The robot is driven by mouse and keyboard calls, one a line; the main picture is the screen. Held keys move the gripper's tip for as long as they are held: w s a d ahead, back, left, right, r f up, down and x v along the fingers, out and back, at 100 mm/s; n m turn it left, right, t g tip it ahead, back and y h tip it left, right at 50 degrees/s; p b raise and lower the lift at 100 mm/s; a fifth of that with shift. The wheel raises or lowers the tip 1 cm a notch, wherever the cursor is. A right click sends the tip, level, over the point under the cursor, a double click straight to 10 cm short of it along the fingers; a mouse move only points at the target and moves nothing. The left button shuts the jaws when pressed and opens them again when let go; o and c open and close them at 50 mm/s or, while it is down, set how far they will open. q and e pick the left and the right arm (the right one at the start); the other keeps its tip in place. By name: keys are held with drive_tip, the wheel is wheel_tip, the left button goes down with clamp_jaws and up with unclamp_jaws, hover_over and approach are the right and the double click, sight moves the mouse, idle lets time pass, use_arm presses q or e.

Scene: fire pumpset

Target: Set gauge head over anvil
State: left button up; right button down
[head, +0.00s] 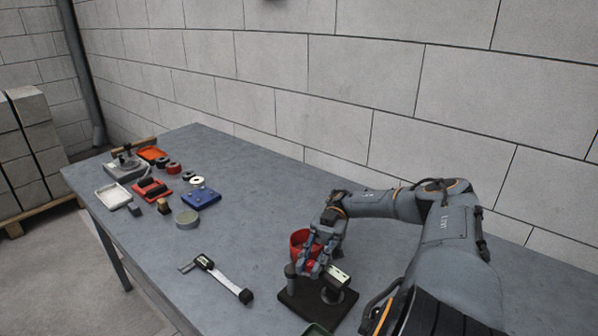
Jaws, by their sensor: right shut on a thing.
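A gauge stand with a dark base (304,303) stands near the table's front edge. It carries a short grey post on the left and a round grey part (332,294) on the right; I cannot tell for sure which is the anvil. The gauge head (339,274), with a small pale display, is above the base on the right, beside my fingers. My right gripper (313,266) points down over the stand, shut on a small red part that seems to belong to the gauge head. The fingers hide much of this part. My left gripper is out of view.
A red round container (298,240) stands just behind my right gripper. A digital caliper (222,278) lies left of the stand. Trays, rings and blocks, with a blue block (201,199), crowd the far left of the table. The table's middle is clear; a block wall runs behind.

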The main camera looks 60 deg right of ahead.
sight(311, 263)
drive_tip(key=c, duration=1.2)
unclamp_jaws()
wheel_tip(311, 263, up, 10)
drive_tip(key=shift+f, duration=0.1)
